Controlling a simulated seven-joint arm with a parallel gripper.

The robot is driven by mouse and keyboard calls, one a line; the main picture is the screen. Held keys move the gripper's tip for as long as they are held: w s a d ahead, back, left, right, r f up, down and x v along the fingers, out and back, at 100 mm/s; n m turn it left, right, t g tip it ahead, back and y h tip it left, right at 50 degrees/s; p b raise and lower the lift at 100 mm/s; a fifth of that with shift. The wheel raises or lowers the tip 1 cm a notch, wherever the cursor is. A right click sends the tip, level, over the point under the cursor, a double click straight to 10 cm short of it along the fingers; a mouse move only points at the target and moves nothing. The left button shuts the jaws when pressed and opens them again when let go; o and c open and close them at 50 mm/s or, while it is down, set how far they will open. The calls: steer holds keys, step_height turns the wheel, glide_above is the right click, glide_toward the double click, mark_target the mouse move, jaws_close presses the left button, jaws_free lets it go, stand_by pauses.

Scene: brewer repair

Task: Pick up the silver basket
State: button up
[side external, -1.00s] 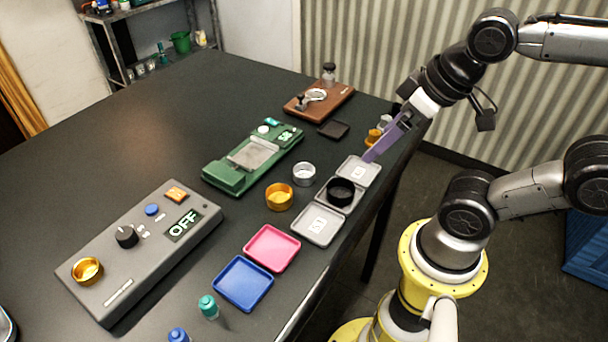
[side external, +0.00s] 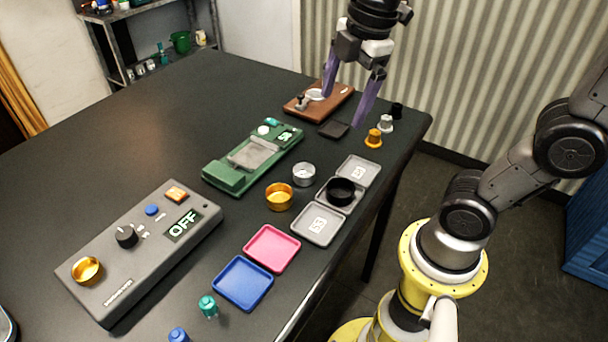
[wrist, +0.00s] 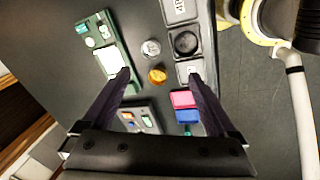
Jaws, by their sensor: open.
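The silver basket (side external: 304,174) is a small round metal cup standing on the dark table, just right of the green scale and behind a gold basket (side external: 278,196). In the wrist view the silver basket (wrist: 151,48) lies ahead of and between my finger lines, with the gold basket (wrist: 157,75) close by. My gripper (side external: 345,108) is open and empty, its purple fingers pointing down, held above the table near the wooden stand. It is up and to the right of the silver basket in the side view, well apart from it.
A green scale (side external: 229,174) stands left of the silver basket. Grey trays (side external: 318,226), one with a black basket (side external: 341,191), lie to its right. A wooden stand (side external: 335,101) and small tampers (side external: 373,138) are behind. A grey control box (side external: 150,235), pink tray (side external: 272,249) and blue tray (side external: 243,284) are in front.

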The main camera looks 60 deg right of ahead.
steer(key=n+g, duration=0.2)
glide_above(304, 165)
steer(key=s+a, duration=0.1)
steer(key=s, duration=0.1)
step_height(304, 165, down, 4)
steer(key=f, duration=0.8)
steer(key=shift+w+a+f, duration=0.15)
steer(key=shift+w+f, duration=0.05)
steer(key=shift+f, duration=0.1)
steer(key=shift+w+a+f, duration=0.15)
steer(key=shift+f, duration=1.2)
steer(key=shift+w+a+f, duration=0.1)
steer(key=shift+f, duration=1.25)
steer(key=c, duration=1.4)
